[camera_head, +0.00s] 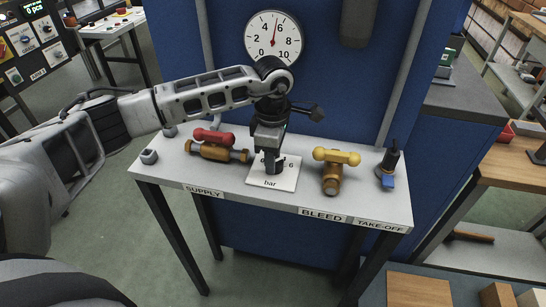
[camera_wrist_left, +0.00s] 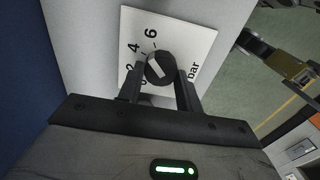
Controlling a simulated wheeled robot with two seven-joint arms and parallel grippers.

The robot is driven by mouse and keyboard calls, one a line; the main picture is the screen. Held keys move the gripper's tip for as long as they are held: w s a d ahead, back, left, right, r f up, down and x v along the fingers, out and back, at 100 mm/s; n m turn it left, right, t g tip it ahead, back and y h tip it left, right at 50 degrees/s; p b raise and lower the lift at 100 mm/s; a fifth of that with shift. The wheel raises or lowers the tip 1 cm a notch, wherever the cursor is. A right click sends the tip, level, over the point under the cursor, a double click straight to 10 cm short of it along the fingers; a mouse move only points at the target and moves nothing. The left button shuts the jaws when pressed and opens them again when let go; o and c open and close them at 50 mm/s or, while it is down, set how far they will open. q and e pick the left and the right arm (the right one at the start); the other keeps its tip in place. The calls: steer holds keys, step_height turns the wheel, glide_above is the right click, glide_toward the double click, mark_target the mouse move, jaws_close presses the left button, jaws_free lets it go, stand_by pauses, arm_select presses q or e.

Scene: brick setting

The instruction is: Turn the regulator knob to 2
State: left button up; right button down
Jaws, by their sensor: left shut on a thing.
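The regulator knob is black with a white mark; in the left wrist view the knob (camera_wrist_left: 160,66) sits on a white scale plate (camera_wrist_left: 193,38) marked 2, 4, 6 and bar. In the head view the plate (camera_head: 286,182) lies on the bench, and the knob is mostly hidden by my gripper. My left gripper (camera_head: 270,160) points down from above, shut on the knob, one finger on each side. The white mark is slanted; I cannot tell exactly which number it points to. The round gauge (camera_head: 262,38) has a red needle near 5. My right gripper is not in view.
A red-handled supply valve (camera_head: 215,151) lies left of the plate. A yellow-handled bleed valve (camera_head: 336,157) and a take-off fitting (camera_head: 389,165) stand to the right. A blue panel (camera_head: 330,100) rises behind the bench (camera_head: 370,207).

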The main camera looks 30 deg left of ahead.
arm_select(q)
steer(key=n+b, duration=0.1)
steer(key=n, duration=0.2)
steer(key=shift+s+n, duration=0.1)
steer(key=shift+n, duration=0.3)
steer(key=n, duration=0.2)
steer(key=shift+n+b, duration=0.3)
steer(key=n, duration=0.3)
steer(key=shift+d+n+b, duration=0.15)
steer(key=shift+n+b, duration=0.25)
steer(key=shift+n, duration=1.2)
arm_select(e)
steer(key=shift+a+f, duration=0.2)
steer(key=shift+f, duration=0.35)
arm_select(q)
steer(key=o, duration=1)
steer(key=shift+s, duration=0.1)
